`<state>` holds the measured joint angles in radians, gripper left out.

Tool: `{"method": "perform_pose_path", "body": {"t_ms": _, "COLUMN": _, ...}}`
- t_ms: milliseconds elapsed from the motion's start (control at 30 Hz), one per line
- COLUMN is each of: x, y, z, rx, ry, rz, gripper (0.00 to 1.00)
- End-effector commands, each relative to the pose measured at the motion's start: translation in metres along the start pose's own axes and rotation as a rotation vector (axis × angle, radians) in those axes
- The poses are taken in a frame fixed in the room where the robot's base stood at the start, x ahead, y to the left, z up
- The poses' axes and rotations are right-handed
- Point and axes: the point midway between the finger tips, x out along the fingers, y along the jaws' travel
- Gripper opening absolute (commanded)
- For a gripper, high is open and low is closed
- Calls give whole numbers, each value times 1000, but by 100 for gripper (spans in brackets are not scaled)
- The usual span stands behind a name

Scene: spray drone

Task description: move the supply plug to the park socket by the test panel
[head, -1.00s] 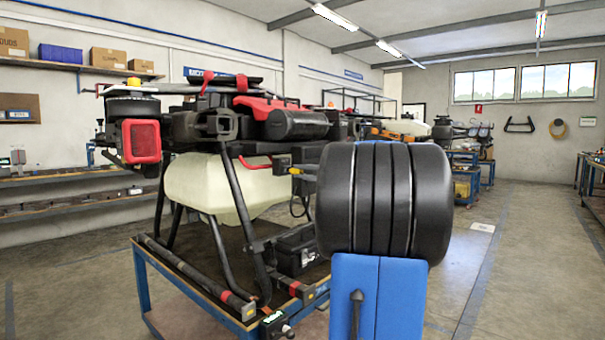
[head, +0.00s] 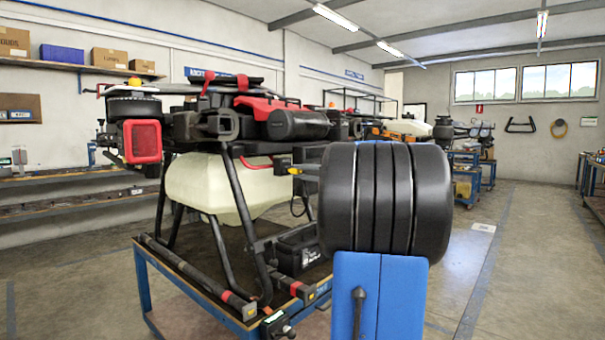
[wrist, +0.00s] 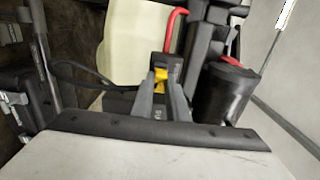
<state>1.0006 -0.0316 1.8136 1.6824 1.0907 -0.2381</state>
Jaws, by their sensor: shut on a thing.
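My gripper (wrist: 161,86) shows in the wrist view with its grey fingers shut on a yellow piece (wrist: 160,77), which I take to be the supply plug. A black cable (wrist: 70,70) curves off to the left there. In the head view my gripper (head: 299,170) is at the right side of the drone's pale tank (head: 215,185), mostly hidden behind my own arm. A dark cable (head: 292,208) hangs below it. I cannot tell whether the plug sits in a socket. I cannot make out the park socket or the test panel.
The drone's black legs (head: 222,250) stand on a blue-framed cart (head: 146,285). A black box (head: 298,254) sits by the legs. A red tube (wrist: 172,28) and a black cylinder (wrist: 224,95) are close to my gripper. Floor at right (head: 520,270) is clear.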

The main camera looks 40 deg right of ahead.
Motion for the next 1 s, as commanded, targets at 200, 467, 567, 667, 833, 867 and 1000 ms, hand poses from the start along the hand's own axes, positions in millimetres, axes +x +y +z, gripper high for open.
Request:
{"method": "perform_pose_path", "body": {"t_ms": 200, "x": 5, "y": 0, "z": 0, "rx": 0, "ry": -1, "rz": 0, "gripper": 0}}
{"method": "perform_pose_path", "body": {"t_ms": 467, "x": 10, "y": 0, "z": 0, "rx": -1, "ry": -1, "rz": 0, "gripper": 0}}
{"method": "perform_pose_path", "body": {"t_ms": 567, "x": 12, "y": 0, "z": 0, "rx": -1, "ry": 0, "rz": 0, "gripper": 0}}
{"method": "perform_pose_path", "body": {"t_ms": 667, "x": 14, "y": 0, "z": 0, "rx": -1, "ry": 0, "rz": 0, "gripper": 0}}
{"method": "perform_pose_path", "body": {"t_ms": 833, "x": 16, "y": 0, "z": 0, "rx": -1, "ry": 0, "rz": 0, "gripper": 26}}
{"method": "perform_pose_path", "body": {"t_ms": 867, "x": 16, "y": 0, "z": 0, "rx": -1, "ry": 0, "rz": 0, "gripper": 33}}
{"method": "perform_pose_path", "body": {"t_ms": 1000, "x": 16, "y": 0, "z": 0, "rx": -1, "ry": 0, "rz": 0, "gripper": 36}}
